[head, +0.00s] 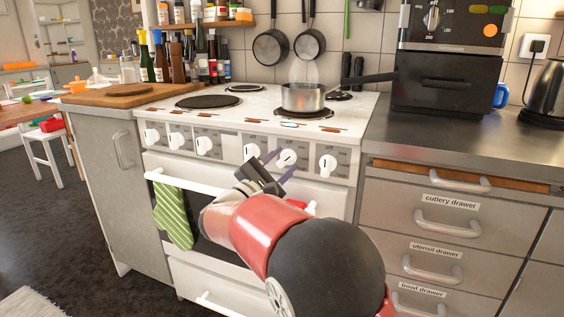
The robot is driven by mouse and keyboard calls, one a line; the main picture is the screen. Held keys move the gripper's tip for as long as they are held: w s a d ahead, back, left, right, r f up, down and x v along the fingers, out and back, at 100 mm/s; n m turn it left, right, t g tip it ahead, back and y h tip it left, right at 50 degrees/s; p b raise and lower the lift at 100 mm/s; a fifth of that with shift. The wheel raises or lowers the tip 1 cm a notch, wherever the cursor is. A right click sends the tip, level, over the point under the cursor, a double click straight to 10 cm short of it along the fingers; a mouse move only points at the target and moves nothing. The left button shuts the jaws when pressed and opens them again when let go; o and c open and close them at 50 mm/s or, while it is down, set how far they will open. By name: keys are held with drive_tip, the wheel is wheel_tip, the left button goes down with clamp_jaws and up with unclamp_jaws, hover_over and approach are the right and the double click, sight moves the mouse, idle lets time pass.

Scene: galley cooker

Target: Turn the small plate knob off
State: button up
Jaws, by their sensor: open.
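The white cooker (232,121) has a row of several white knobs along its front panel, with small labels too small to read for certain. I cannot tell from the labels which is the small plate knob. My gripper (281,165) is open in front of the knob (287,158) second from the right, its two fingers at either side of it. I cannot tell whether they touch it. The rightmost knob (328,163) and the knob to the left (251,152) are clear of the fingers. A steel saucepan (302,99) stands on the front right plate (304,114), with faint steam above.
The saucepan's dark handle (366,79) points right toward a black appliance (446,83). Drawer handles (447,223) stick out at the right.

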drive_tip(key=shift+w+d+r, duration=0.1)
drive_tip(key=shift+w+d, duration=0.05)
drive_tip(key=shift+w, duration=0.05)
drive_tip(key=shift+c, duration=0.3)
drive_tip(key=c, duration=0.6)
drive_tip(key=shift+n, duration=0.5)
drive_tip(key=n+t+y, duration=0.1)
drive_tip(key=n, duration=0.2)
drive_tip(key=n+t+y+p, duration=0.1)
drive_tip(key=n, duration=0.2)
drive_tip(key=shift+n+t+y+p, duration=0.5)
drive_tip(key=shift+n+y, duration=0.1)
drive_tip(key=shift+n, duration=0.75)
drive_tip(key=shift+n+t+y+p, duration=0.45)
drive_tip(key=shift+n+y, duration=0.15)
drive_tip(key=shift+n, duration=1.15)
